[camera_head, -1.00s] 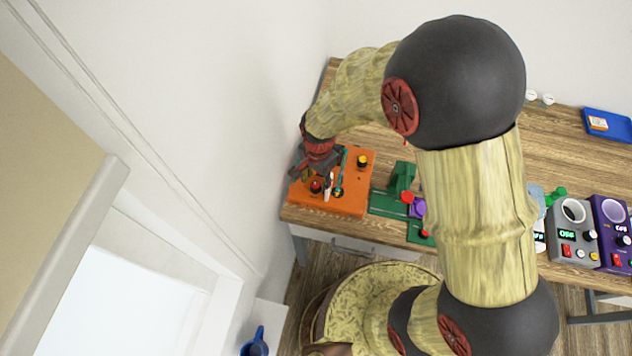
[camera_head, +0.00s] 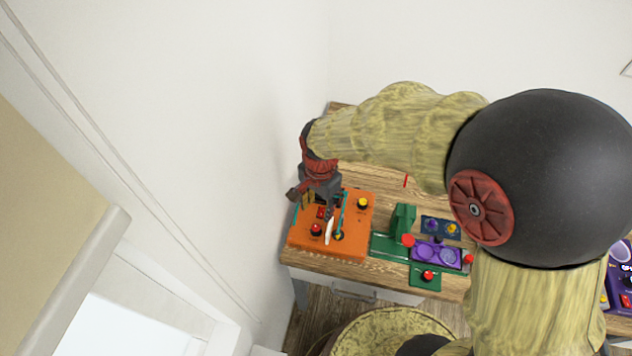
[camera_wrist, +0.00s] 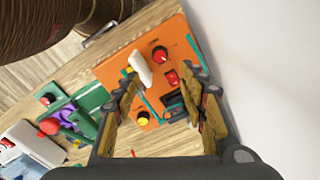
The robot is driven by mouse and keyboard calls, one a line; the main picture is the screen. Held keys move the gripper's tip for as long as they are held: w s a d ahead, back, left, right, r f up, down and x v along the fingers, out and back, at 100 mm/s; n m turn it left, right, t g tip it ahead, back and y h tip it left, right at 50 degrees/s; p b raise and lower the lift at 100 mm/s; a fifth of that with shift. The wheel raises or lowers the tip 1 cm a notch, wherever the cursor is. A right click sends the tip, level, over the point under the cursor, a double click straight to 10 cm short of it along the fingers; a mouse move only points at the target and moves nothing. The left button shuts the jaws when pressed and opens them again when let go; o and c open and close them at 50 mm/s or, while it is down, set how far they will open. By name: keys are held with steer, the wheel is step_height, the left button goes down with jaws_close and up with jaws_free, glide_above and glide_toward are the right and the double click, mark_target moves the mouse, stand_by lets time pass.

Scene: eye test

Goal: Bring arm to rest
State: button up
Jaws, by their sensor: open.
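My gripper (camera_head: 318,200) hangs over the back left part of an orange box (camera_head: 355,228) on the wooden table. In the wrist view, my gripper (camera_wrist: 163,75) is open, with its two fingers apart and nothing held between them. The orange box (camera_wrist: 112,68) shows between and beyond the fingers. It carries a white lever (camera_wrist: 142,68), a red knob (camera_wrist: 159,54) and a yellow knob (camera_wrist: 143,118). The fingers look apart from the box, but the exact gap is hard to tell. My arm reaches in from the right.
A green device (camera_head: 403,218) and a purple panel (camera_head: 437,254) stand right of the box. A purple device (camera_head: 618,275) shows at the right edge, partly behind my arm. A white wall (camera_head: 240,150) is close on the left. My arm hides much of the table.

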steer(key=s+d+r+n+t+b, duration=0.5)
steer(key=s+d+r+n+b, duration=0.4)
steer(key=s+d+r, duration=0.3)
steer(key=s+d+b, duration=0.1)
steer(key=d, duration=0.2)
steer(key=shift+s+d+r, duration=0.15)
steer(key=shift+s+r, duration=0.1)
steer(key=shift+s, duration=0.15)
